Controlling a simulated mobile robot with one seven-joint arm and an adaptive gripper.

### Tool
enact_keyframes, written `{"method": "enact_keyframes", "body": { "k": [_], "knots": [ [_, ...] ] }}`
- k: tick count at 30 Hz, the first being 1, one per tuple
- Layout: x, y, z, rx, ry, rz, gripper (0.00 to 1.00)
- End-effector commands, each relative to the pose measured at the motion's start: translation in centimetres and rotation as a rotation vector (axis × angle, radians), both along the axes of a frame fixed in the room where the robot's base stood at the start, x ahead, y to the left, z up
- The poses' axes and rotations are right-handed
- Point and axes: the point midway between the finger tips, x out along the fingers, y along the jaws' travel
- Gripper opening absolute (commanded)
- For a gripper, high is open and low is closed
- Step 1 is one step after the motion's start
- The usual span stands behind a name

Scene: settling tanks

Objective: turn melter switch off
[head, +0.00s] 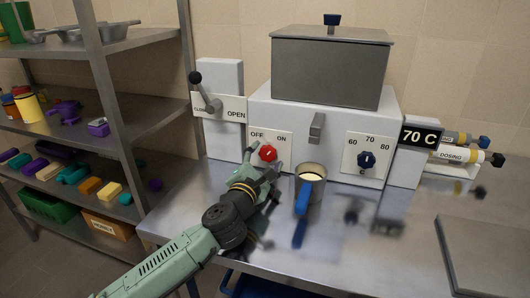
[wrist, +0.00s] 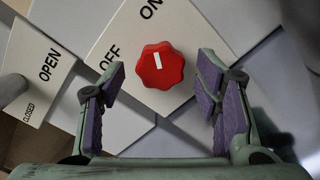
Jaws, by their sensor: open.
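The melter switch is a red lobed knob (head: 267,153) on a white plate marked OFF at left and ON at right, on the front of the white melter (head: 340,110). In the wrist view the red knob (wrist: 172,76) shows a short white mark; I cannot tell for sure which word it points at. My gripper (head: 265,172) is just below and in front of the knob. In the wrist view my gripper (wrist: 161,78) is open, its purple-padded fingers on either side of the knob with gaps to both. Nothing is held.
A metal cup (head: 311,190) with a blue handle stands close right of my gripper. A black-knobbed lever (head: 203,92) by OPEN is at left. Shelves (head: 118,85) stand at left.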

Motion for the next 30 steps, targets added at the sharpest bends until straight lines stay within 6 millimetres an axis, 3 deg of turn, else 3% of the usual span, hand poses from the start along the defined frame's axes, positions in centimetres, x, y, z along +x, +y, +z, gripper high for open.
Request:
{"method": "enact_keyframes", "body": {
  "k": [12,30],
  "knots": [
    [0.92,-0.37,-0.06,0.001,0.0,-0.001,0.57],
    [0.9,-0.35,-0.05,0.0,0.0,-0.001,0.17]
  ]
}}
